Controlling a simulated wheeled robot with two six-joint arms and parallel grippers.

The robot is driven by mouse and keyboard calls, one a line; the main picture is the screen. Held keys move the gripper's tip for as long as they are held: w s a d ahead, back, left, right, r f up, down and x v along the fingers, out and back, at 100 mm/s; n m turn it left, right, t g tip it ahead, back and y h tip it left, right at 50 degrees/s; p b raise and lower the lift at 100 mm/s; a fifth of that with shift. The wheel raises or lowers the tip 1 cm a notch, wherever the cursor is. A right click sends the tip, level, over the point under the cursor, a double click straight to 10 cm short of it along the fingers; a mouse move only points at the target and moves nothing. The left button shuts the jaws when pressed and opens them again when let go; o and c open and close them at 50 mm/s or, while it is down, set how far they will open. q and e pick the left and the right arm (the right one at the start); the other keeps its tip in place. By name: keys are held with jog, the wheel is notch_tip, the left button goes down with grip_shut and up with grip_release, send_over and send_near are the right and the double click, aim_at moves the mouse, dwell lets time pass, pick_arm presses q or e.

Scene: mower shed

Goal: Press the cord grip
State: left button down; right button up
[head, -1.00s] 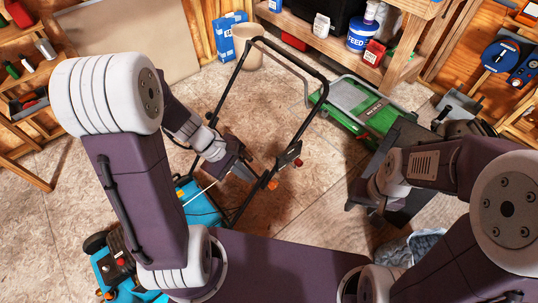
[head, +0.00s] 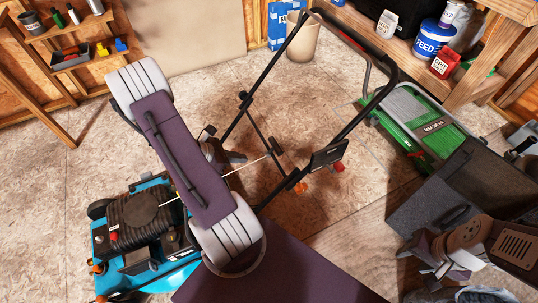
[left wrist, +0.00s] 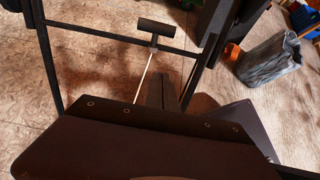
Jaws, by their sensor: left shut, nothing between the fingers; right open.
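The blue mower (head: 125,215) stands at the lower left, its black handle frame (head: 235,125) rising toward the upper right. The cord grip (head: 275,146), a small black T-shaped bar, sits at the frame's crossbar, with a pale cord running to the engine. It also shows at the top of the left wrist view (left wrist: 157,28). My left gripper (head: 236,157) is left of the grip, partly hidden behind my arm. In the left wrist view its shut, empty fingers (left wrist: 170,78) are below the grip, apart from it in the picture. My right gripper (head: 428,262) is open at the lower right, away from the mower.
A black box (head: 328,154) and a red part (head: 338,168) sit on the right handle tube. A dark grey bin or bag (head: 440,190) and a green machine (head: 425,125) stand to the right. Shelves (head: 478,60) line the walls.

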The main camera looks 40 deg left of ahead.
aim_at(269, 153)
pick_arm(q)
jog(key=w+d+f+b, duration=0.1)
jog(key=w, duration=0.2)
jog(key=w+d+f+b, duration=0.1)
jog(key=w+d+f, duration=0.1)
jog(key=w, duration=0.1)
jog(key=w+d+f+b, duration=0.1)
jog(key=w+f+b, duration=0.1)
jog(key=shift+w+d, duration=0.3)
jog(key=shift+w, duration=0.1)
jog(key=shift+w+d+r, duration=0.2)
jog(key=shift+w+r, duration=0.05)
jog(key=shift+w, duration=0.1)
jog(key=shift+w+r, duration=0.1)
jog(key=shift+r, duration=0.15)
jog(key=w+d+r+p, duration=0.3)
jog(key=w+r+p, duration=0.3)
jog(key=r, duration=0.2)
jog(key=w+d+r+p, duration=0.3)
jog(key=w+r+p, duration=0.3)
jog(key=r, duration=0.3)
jog(key=shift+w+d, duration=0.3)
jog(key=shift+w, duration=0.05)
